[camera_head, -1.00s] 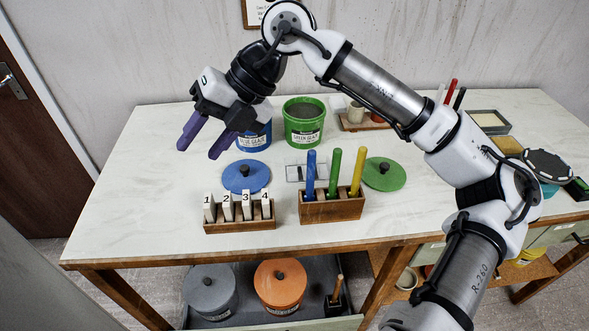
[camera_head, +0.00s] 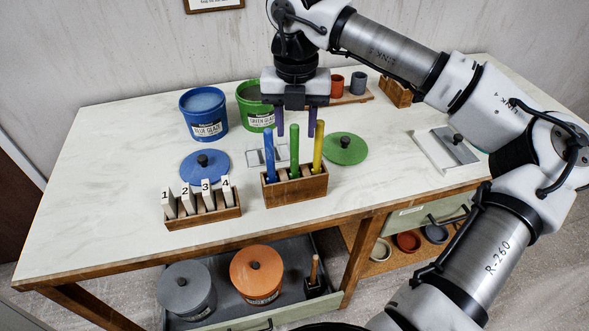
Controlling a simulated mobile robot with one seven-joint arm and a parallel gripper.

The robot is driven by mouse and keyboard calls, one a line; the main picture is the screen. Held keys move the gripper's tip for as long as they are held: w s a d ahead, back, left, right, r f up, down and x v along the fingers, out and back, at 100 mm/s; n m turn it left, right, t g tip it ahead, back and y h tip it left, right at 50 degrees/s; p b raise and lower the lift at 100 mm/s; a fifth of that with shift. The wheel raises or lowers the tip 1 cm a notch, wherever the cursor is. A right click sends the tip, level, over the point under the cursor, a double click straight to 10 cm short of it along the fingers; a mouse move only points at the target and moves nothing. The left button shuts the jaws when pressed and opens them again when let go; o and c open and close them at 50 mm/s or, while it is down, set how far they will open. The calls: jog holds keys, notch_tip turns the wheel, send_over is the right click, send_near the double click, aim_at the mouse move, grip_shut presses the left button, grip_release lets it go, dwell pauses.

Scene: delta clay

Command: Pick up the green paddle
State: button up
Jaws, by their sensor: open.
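The green paddle (camera_head: 294,149) stands upright in a wooden rack (camera_head: 296,189), between a blue paddle (camera_head: 269,154) on its left and a yellow paddle (camera_head: 318,150) on its right. My gripper (camera_head: 297,132) points down with its two purple fingers spread apart and empty. In the picture its fingertips lie just above and behind the paddle tops, one to each side of the green paddle. I cannot tell the exact depth between the fingers and the paddle.
A blue glaze bucket (camera_head: 205,114) and a green glaze bucket (camera_head: 254,106) stand behind the rack. A blue lid (camera_head: 205,165) and a green lid (camera_head: 345,149) lie nearby. A numbered tile rack (camera_head: 204,209) stands at front left. The table's left side is clear.

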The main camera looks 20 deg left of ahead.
jog(key=b, duration=0.2)
send_over(294, 173)
jog(key=f, duration=0.5)
jog(key=shift+w+a+f, duration=0.1)
jog(key=shift+w+f, duration=0.15)
jog(key=shift+w, duration=0.1)
jog(key=shift+r, duration=0.1)
grip_shut()
